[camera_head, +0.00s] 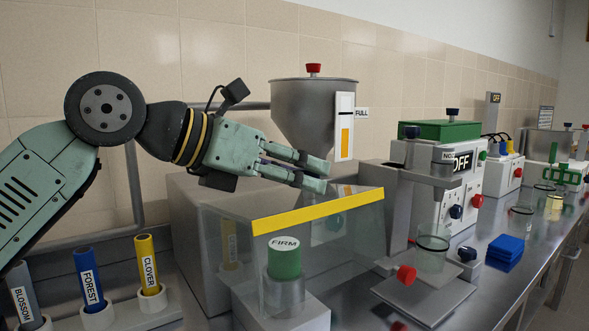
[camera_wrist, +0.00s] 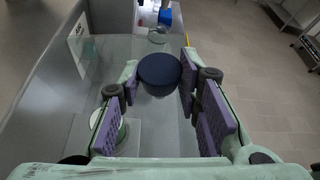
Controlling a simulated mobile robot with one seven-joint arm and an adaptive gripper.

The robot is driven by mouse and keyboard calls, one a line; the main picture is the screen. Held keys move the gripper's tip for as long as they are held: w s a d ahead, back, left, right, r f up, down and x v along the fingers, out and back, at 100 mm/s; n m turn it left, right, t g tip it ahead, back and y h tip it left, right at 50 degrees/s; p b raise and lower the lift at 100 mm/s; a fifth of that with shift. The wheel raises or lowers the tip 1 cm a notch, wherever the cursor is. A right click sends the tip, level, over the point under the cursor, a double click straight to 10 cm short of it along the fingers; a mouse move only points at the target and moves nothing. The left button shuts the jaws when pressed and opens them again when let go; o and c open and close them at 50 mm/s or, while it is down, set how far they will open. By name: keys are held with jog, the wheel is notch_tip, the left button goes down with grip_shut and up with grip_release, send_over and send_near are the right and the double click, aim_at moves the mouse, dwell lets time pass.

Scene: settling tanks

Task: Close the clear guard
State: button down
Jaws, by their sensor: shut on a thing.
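The clear guard (camera_head: 345,235) is a see-through cover with a yellow strip (camera_head: 318,210) along its upper front edge. It stands in front of a grey housing. Through it I see a green cylinder (camera_head: 285,262) with a white top marked FIRM, on a pale stand. My gripper (camera_head: 318,174) is just above the guard, behind the yellow strip. In the wrist view, my gripper (camera_wrist: 158,72) has its fingers on both sides of a dark blue round knob (camera_wrist: 160,70) and is shut on it. The fingers hide this knob in the head view. I cannot tell how it joins the guard.
A steel hopper (camera_head: 313,105) marked FULL stands behind my gripper. Tubes marked FOREST (camera_head: 88,278) and CLOVER (camera_head: 148,265) stand at the left. Blue pads (camera_head: 505,248) lie farther right.

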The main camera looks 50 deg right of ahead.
aim_at(308, 200)
jog(key=shift+s+a+f+m+t+b, duration=0.15)
jog(key=shift+f+m+t+b, duration=0.15)
jog(key=shift+f, duration=0.25)
jog(key=shift+s+d+f+m+t+b, duration=0.1)
jog(key=shift+s+f+m+b, duration=0.1)
jog(key=shift+f+b, duration=0.25)
jog(key=shift+s+a+f+m+t+b, duration=0.1)
jog(key=shift+s+f+m+t+b, duration=0.15)
jog(key=shift+f, duration=0.45)
jog(key=c, duration=1.2)
grip_release()
jog(key=shift+w, duration=0.1)
jog(key=v, duration=1.2)
